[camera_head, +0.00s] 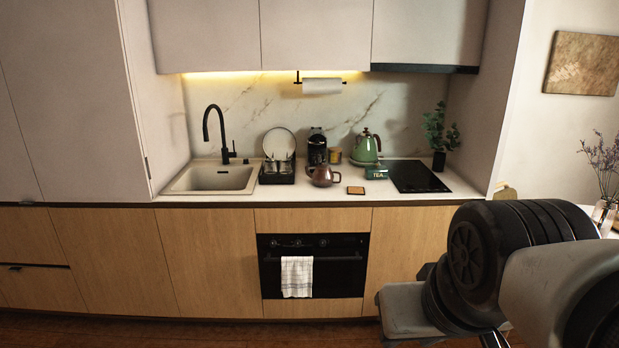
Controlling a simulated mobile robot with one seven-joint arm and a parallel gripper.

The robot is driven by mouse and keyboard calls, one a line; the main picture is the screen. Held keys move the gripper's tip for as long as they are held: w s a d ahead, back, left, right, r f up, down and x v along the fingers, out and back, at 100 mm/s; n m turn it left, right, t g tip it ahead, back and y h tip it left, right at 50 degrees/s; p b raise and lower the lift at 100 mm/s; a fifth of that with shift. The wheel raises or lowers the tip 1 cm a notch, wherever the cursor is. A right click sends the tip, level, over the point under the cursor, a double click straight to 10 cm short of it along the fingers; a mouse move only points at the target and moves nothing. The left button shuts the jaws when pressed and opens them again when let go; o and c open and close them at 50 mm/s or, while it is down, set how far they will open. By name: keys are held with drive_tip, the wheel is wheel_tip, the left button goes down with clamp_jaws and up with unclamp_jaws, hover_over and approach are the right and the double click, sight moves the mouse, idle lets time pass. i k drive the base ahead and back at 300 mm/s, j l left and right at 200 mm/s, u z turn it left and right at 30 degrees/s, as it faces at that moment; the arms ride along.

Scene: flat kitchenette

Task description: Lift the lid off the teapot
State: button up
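A small brown teapot (322,177) stands on the counter, right of the dish rack and near the counter's front edge. It looks upright, with a spout at its left and a handle at its right. Its lid is too small to make out clearly from here. A green kettle (365,149) with a dark handle stands behind it to the right. My arm fills the lower right of the picture, well apart from the teapot. My gripper is not in view.
A beige sink (205,178) with a black faucet (215,131) is at the left. A dish rack (276,172), coffee maker (317,148), tea box (376,172), small square coaster (356,190) and black cooktop (416,176) share the counter.

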sight(323, 166)
drive_tip(key=i+j, duration=0.1)
drive_tip(key=i, duration=3.2)
